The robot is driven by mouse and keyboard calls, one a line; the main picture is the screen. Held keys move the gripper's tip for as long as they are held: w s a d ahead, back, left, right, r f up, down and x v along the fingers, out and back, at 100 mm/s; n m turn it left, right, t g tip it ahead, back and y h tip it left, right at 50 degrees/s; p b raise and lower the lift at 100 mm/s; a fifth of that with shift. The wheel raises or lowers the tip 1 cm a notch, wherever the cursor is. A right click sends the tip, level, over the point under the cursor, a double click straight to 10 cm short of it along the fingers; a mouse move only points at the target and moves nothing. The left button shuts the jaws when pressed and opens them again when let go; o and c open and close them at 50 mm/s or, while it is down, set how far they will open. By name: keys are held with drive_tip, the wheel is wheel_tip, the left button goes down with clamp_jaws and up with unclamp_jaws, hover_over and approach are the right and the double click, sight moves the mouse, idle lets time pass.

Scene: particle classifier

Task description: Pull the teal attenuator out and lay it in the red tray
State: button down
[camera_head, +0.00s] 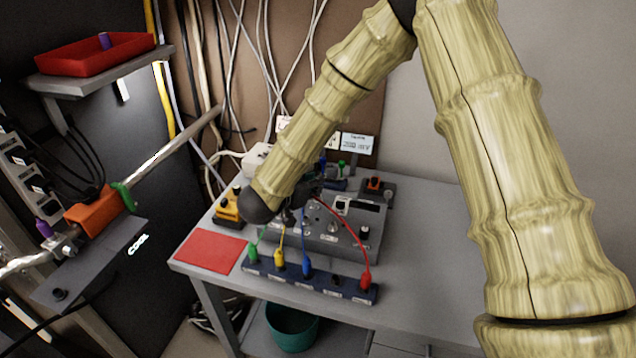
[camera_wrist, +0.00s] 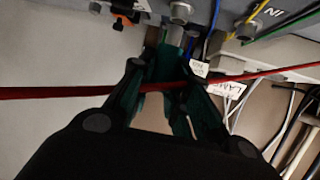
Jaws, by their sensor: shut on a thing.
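My gripper (camera_wrist: 160,85) is shut on the teal attenuator (camera_wrist: 165,62), whose upper part shows between the fingers in the wrist view. A metal connector lies at its far end, by the grey instrument; I cannot tell whether they are still joined. In the head view my arm mostly hides the gripper, just above the grey instrument box (camera_head: 335,238) on the table, and the attenuator cannot be made out. The red tray (camera_head: 75,63) rests on a wall shelf at the upper left, with a small purple piece (camera_head: 104,41) in it.
A red cable (camera_wrist: 60,91) crosses close to my fingers. Green, yellow, blue and red leads run from the instrument to a dark socket strip (camera_head: 320,288). A flat red mat (camera_head: 208,252) lies on the table's left. An orange block (camera_head: 94,212) sits on the beam pipe.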

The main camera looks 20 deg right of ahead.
drive_tip(key=s+a+r+b, duration=0.1)
drive_tip(key=s+a, duration=0.6)
drive_tip(key=s, duration=0.2)
drive_tip(key=shift+a, duration=0.35)
drive_tip(key=shift+r, duration=0.1)
drive_tip(key=shift+r, duration=0.1)
drive_tip(key=shift+r+p, duration=0.75)
drive_tip(key=shift+r, duration=0.15)
drive_tip(key=shift+f, duration=0.1)
